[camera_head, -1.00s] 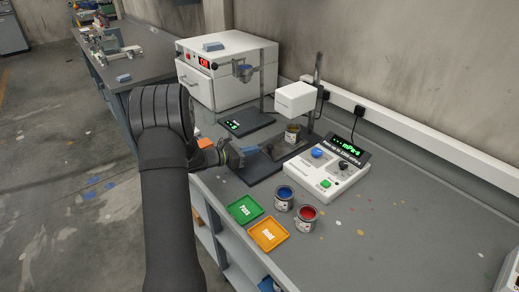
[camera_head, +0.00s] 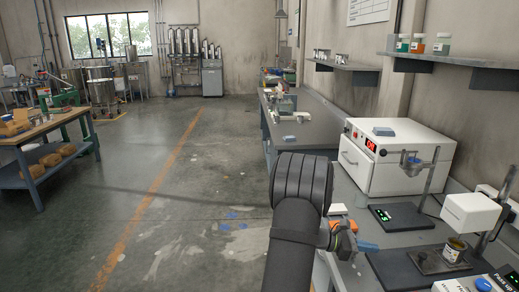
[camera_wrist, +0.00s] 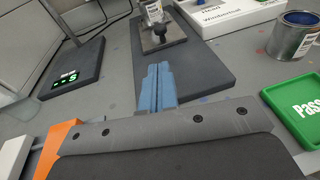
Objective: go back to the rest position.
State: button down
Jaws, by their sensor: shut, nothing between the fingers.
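My gripper (camera_wrist: 157,85) shows in the wrist view as two blue fingers pressed together with nothing between them. The fingers point over a dark mat (camera_wrist: 205,70) on the bench; I cannot tell the height above it. In the head view my gripper (camera_head: 367,246) is small and partly hidden by my dark arm, in front of the white instrument and left of the metal can (camera_head: 455,252). No rest position is marked in either view.
The wrist view shows a green Pass tray (camera_wrist: 297,106), an open can of blue paint (camera_wrist: 291,40) and a scale (camera_wrist: 68,77). The head view shows a white oven (camera_head: 385,165), wall shelves (camera_head: 440,62), a left-hand table (camera_head: 55,140) and open floor.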

aim_at(419, 255)
jog(key=x, duration=1.4)
